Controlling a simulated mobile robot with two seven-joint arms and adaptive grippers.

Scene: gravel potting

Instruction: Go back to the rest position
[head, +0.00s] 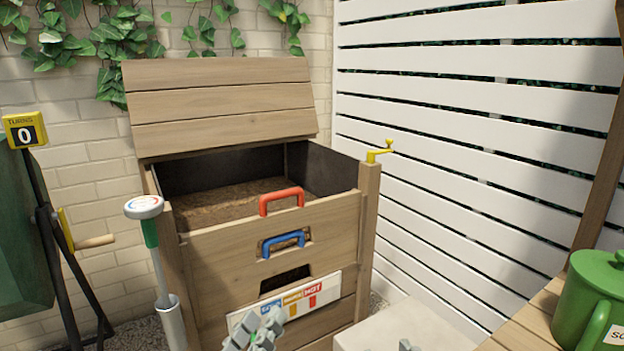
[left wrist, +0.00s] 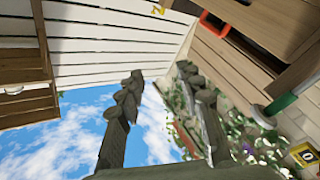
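My left gripper (head: 258,330) shows at the bottom of the head view, in front of the lower front of the wooden compost bin (head: 215,252). Its fingers overlap the coloured label in the picture. In the left wrist view the two fingers of my left gripper (left wrist: 162,88) stand apart with nothing between them, against sky and plants. A small grey tip (head: 406,346) at the bottom edge of the head view may be my right gripper. The rest of it is out of frame, so its state does not show.
The bin's lid (head: 220,105) is raised, with dark soil (head: 230,197) inside. A dial thermometer (head: 144,207) stands in a tube at its left. A green drum with a turns counter (head: 25,132) reading 0 is far left. A green can (head: 590,300) stands on a wooden table at right.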

